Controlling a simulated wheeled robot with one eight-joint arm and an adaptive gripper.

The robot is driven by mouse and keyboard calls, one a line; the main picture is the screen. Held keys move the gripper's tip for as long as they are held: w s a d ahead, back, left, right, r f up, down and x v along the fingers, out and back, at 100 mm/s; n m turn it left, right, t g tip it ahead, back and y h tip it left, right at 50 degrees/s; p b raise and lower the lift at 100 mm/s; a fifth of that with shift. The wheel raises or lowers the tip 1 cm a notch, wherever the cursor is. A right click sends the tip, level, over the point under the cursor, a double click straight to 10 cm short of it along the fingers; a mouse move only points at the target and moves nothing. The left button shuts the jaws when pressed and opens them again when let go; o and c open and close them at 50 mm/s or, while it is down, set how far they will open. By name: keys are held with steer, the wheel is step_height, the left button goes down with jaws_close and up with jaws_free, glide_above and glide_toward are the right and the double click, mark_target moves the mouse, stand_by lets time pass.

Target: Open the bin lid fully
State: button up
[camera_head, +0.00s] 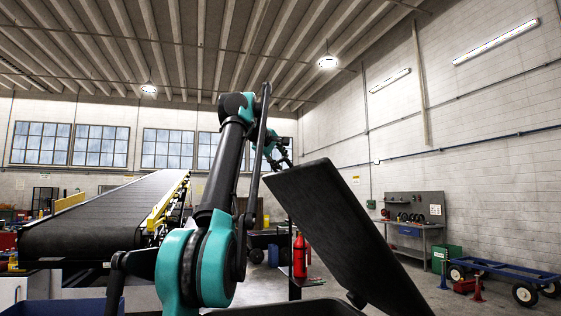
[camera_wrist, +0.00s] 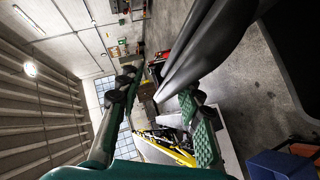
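The bin lid (camera_head: 345,235) is a dark flat panel, raised and tilted, with its upper end toward the middle and its lower end at bottom right. A dark rim at the bottom edge (camera_head: 290,308) seems to belong to the bin, mostly out of view. My gripper (camera_head: 282,155) is just beyond the lid's upper end, and I cannot tell whether they touch. In the wrist view my gripper (camera_wrist: 160,88) has its green-padded fingers spread apart. A smooth dark shape (camera_wrist: 208,55) beside them may be the lid; I cannot tell for certain.
A conveyor belt (camera_head: 105,215) with a yellow side rail rises at the left. A red fire extinguisher (camera_head: 300,255) stands behind the lid.

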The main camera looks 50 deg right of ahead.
steer(key=v, duration=1.1)
steer(key=shift+a, duration=0.25)
